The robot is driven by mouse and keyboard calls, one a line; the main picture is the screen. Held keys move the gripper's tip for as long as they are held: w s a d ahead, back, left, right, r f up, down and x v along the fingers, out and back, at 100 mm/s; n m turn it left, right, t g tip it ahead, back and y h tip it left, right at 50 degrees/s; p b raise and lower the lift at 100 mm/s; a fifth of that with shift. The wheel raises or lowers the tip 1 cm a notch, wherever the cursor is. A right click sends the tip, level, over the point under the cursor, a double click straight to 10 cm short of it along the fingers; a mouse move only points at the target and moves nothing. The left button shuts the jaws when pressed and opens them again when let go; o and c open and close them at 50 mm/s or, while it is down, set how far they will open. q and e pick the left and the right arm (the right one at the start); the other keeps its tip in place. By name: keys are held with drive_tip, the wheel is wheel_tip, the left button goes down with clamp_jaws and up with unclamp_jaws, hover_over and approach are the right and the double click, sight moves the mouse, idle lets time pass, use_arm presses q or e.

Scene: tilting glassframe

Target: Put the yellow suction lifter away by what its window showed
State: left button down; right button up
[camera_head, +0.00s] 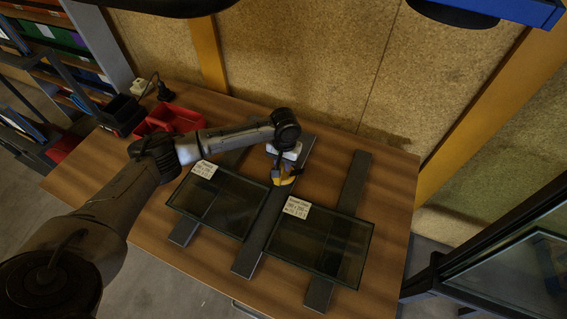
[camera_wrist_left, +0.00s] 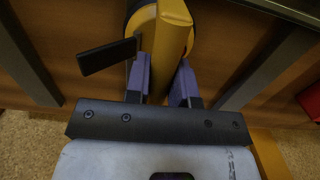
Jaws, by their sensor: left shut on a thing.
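The yellow suction lifter (camera_head: 283,179) is in my left gripper (camera_head: 280,168), over the dark middle bar between two glass panes in the head view. In the left wrist view, the left gripper (camera_wrist_left: 163,92) has its purple-padded fingers on either side of the lifter's yellow handle (camera_wrist_left: 174,35). A dark lever (camera_wrist_left: 107,56) sticks out to the left of the handle. The lifter's window cannot be made out. Whether the lifter touches the bar below cannot be told. My right gripper is not in view.
Labelled glass panes lie left (camera_head: 225,205) and right (camera_head: 325,245) on dark bars on the wooden table (camera_head: 385,215). Red bins (camera_head: 172,120) and a black bin (camera_head: 122,112) stand at the back left, near a plug. A dark frame with glass (camera_head: 510,260) stands at the right.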

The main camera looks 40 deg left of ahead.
use_arm(q)
drive_tip(key=shift+w, duration=0.1)
drive_tip(key=c, duration=1)
unclamp_jaws()
drive_tip(key=shift+f, duration=0.15)
